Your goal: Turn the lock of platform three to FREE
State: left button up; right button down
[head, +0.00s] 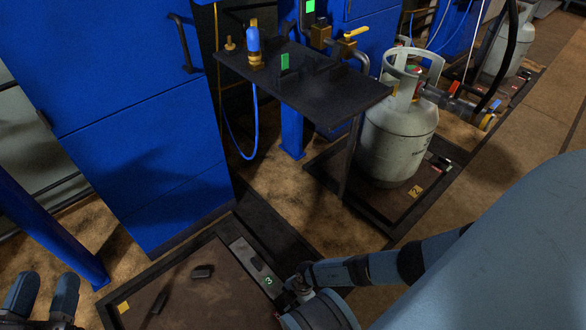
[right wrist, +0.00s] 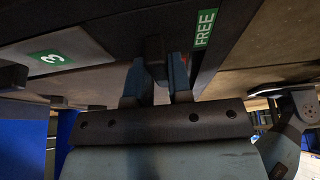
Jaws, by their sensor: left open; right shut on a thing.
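Platform three (head: 185,300) lies low at the bottom of the head view, a brown plate in a dark frame with a green 3 on a grey strip. The 3 label (right wrist: 51,57) also shows in the right wrist view. My right gripper (head: 300,285) is at the platform's right edge. In the right wrist view its fingers (right wrist: 157,85) are shut on a dark block, the lock (right wrist: 154,48). A green FREE label (right wrist: 206,28) is just right of the lock. Which way the lock points is unclear. My left gripper (head: 42,295) is open and empty at lower left.
A blue cabinet (head: 140,130) stands behind the platform. A dark shelf (head: 310,85) with a blue-and-brass fitting (head: 254,45) juts out above. A grey gas cylinder (head: 398,130) stands on another platform further back. Open floor (head: 530,135) is at right.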

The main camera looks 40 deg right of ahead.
jog(key=shift+n, duration=0.3)
jog(key=n+g, duration=0.1)
jog(key=n, duration=0.2)
jog(key=shift+w, duration=0.15)
jog(key=n+g+h, duration=0.1)
jog(key=n, duration=0.3)
jog(key=shift+a+g, duration=0.1)
jog(key=shift+g, duration=0.3)
jog(key=n+g+h, duration=0.1)
jog(key=n, duration=0.3)
jog(key=n+h, duration=0.1)
jog(key=n, duration=0.2)
jog(key=shift+a+h, duration=0.1)
jog(key=shift+h, duration=0.2)
jog(key=shift+n+h, duration=0.5)
jog(key=shift+n, duration=1.3)
